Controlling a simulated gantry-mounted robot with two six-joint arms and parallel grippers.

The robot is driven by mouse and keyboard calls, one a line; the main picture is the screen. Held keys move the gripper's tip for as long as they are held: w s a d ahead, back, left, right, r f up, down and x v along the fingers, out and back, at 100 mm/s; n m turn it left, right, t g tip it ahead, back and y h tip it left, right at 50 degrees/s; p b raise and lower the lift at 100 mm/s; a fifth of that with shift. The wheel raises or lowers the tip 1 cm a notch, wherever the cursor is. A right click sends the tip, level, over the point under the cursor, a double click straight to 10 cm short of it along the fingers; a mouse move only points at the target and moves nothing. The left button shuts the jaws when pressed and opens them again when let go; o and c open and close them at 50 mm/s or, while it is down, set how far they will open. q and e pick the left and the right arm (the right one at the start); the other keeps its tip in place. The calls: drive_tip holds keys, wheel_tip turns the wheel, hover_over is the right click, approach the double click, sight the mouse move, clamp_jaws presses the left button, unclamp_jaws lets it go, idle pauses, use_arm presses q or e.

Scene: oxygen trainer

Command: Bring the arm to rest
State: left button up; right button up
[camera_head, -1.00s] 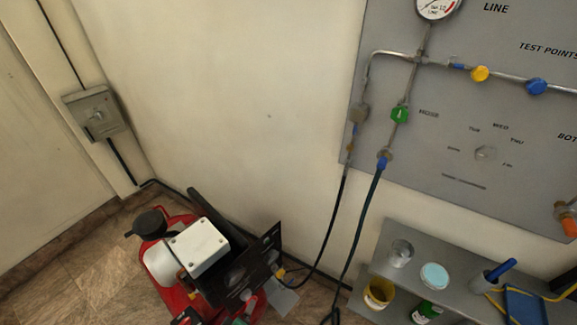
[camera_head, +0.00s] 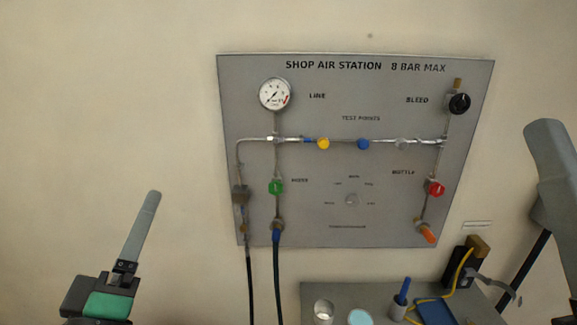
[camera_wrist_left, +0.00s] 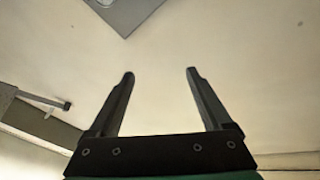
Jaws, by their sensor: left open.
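My left gripper (camera_head: 142,228) is raised at the lower left of the head view, in front of the bare wall. It is seen nearly edge-on there, with its fingers pointing up. In the left wrist view my left gripper (camera_wrist_left: 160,75) has its two dark fingers wide apart with nothing between them. It is clear of the air station panel (camera_head: 316,215), which is to its right in the head view.
The panel carries a gauge (camera_head: 275,94), a green valve handle (camera_head: 276,187), a red handle (camera_head: 437,188) and a black knob (camera_head: 460,103). Two hoses (camera_head: 277,285) hang below it. A grey shelf (camera_head: 385,292) holds cups and a blue tray (camera_head: 437,311). The wall left of the panel is bare.

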use_arm(q)
drive_tip(key=s+d+r+m+t+h, duration=0.2)
drive_tip(key=s+r+m+t+h, duration=0.3)
drive_tip(key=s+r+m, duration=0.85)
wheel_tip(320, 180, up, 39)
drive_tip(key=y+p, duration=0.1)
drive_tip(key=p, duration=3.7)
drive_tip(key=shift+w+d+r, duration=0.15)
drive_tip(key=shift+d+r, duration=0.05)
drive_tip(key=shift+n, duration=0.25)
wheel_tip(320, 180, down, 61)
drive_tip(key=b, duration=6)
drive_tip(key=shift+r+b, duration=0.2)
drive_tip(key=shift+b, duration=0.15)
